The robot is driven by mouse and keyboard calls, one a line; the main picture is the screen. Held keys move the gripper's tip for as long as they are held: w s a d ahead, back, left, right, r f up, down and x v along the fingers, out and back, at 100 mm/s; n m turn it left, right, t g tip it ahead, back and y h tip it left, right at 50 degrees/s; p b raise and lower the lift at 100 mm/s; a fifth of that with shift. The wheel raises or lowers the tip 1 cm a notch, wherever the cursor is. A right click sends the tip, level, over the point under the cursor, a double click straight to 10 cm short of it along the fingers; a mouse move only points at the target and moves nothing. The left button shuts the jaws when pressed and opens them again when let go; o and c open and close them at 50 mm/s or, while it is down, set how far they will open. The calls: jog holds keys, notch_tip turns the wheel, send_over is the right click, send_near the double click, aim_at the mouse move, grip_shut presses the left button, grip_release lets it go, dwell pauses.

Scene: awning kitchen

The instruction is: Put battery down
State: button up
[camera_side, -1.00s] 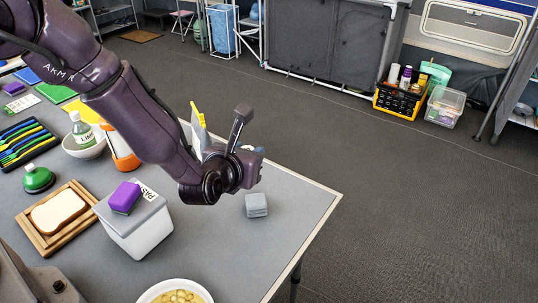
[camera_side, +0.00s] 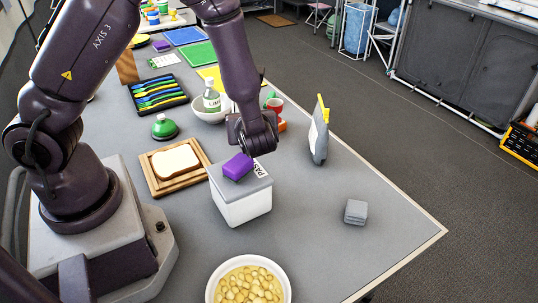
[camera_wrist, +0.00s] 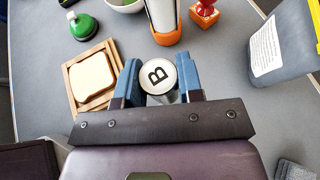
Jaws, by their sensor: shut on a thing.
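In the wrist view, a round white end marked with a black B (camera_wrist: 158,74) sits between the two blue fingers of my gripper (camera_wrist: 158,88). It looks like the battery seen end-on; its body is mostly hidden. The fingers are shut on it. In the side view, my wrist (camera_side: 252,136) hangs at the back of a white box with a grey lid (camera_side: 241,207). The fingers and battery are hidden there, so I cannot tell their height above the table.
A purple block (camera_side: 238,166) lies on the box lid. Bread on a wooden board (camera_side: 152,186) is left of the box. Table between box and grey block is clear.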

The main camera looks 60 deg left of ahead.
jog(key=s+a+n+g+y, duration=0.1)
jog(key=s+a+n+g, duration=0.15)
jog(key=s, duration=0.25)
jog(key=shift+n+g, duration=0.25)
jog(key=shift+g, duration=0.3)
jog(key=w+a+f, duration=0.1)
jog(key=w+f, duration=0.2)
jog(key=w, duration=0.1)
jog(key=w+a+f, duration=0.1)
jog(key=w+f, duration=0.2)
jog(key=w, duration=0.1)
jog(key=w+a+f, duration=0.1)
jog(key=w+f, duration=0.2)
jog(key=w, duration=0.2)
jog(key=shift+a+f, duration=0.2)
jog(key=shift+f, duration=0.1)
jog(key=shift+w+f, duration=0.1)
jog(key=shift+f, duration=1.5)
jog(key=o, duration=1)
jog(key=shift+f, duration=0.1)
jog(key=shift+c, duration=0.2)
